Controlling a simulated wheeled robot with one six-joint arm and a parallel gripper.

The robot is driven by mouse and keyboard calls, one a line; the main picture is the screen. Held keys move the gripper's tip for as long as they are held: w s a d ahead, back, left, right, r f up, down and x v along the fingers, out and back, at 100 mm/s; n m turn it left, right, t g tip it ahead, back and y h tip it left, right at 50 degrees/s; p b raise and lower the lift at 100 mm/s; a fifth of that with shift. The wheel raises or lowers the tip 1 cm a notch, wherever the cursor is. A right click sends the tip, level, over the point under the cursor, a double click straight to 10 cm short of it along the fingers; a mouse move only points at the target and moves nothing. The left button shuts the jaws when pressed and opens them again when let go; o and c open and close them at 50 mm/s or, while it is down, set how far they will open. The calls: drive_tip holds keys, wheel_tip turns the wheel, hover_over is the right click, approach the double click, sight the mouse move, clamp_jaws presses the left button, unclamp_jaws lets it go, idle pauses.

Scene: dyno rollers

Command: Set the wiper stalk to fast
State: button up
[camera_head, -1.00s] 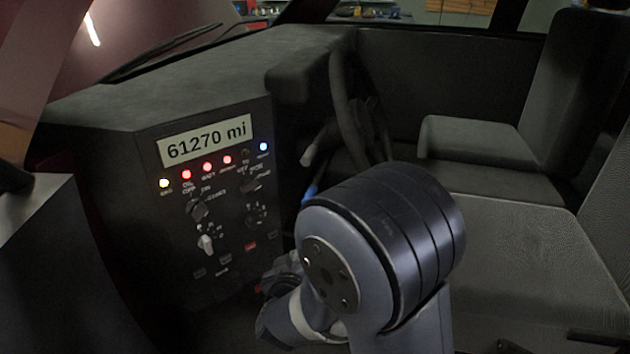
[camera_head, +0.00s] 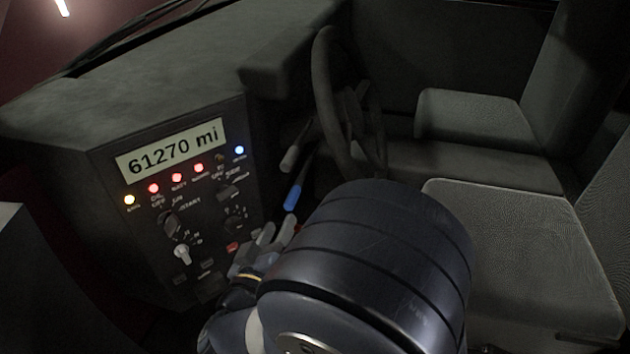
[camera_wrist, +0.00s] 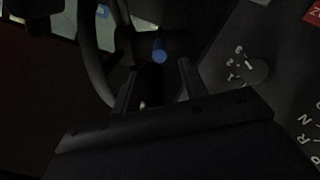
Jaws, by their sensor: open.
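Two stalks stand out beside the steering column in the head view, one with a pale grey tip (camera_head: 290,158) and below it one with a blue tip (camera_head: 293,198). No label shows which is the wiper stalk. My gripper (camera_head: 268,238) is open, just below and left of the blue tip, partly hidden by my arm. In the wrist view the blue tip (camera_wrist: 159,53) shows end-on, beyond and between the fingers of my gripper (camera_wrist: 157,82). Nothing is visibly held. A small pale spot (camera_wrist: 142,104) shows lower between the fingers.
The dash panel (camera_head: 185,200) with its mileage display (camera_head: 172,148), lit lamps and knobs is close on the left of my gripper. The steering wheel (camera_head: 335,110) stands behind the stalks. A seat (camera_head: 520,240) fills the right. A numbered knob (camera_wrist: 250,70) is near the right finger.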

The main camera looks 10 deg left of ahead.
sight(295, 192)
drive_tip(key=w, duration=0.3)
drive_tip(key=w+b, duration=0.1)
drive_tip(key=w, duration=0.3)
drive_tip(key=w+d, duration=0.1)
drive_tip(key=w, duration=0.2)
drive_tip(key=shift+w+b, duration=0.3)
drive_tip(key=shift+w, duration=0.05)
drive_tip(key=shift+c, duration=0.2)
clamp_jaws()
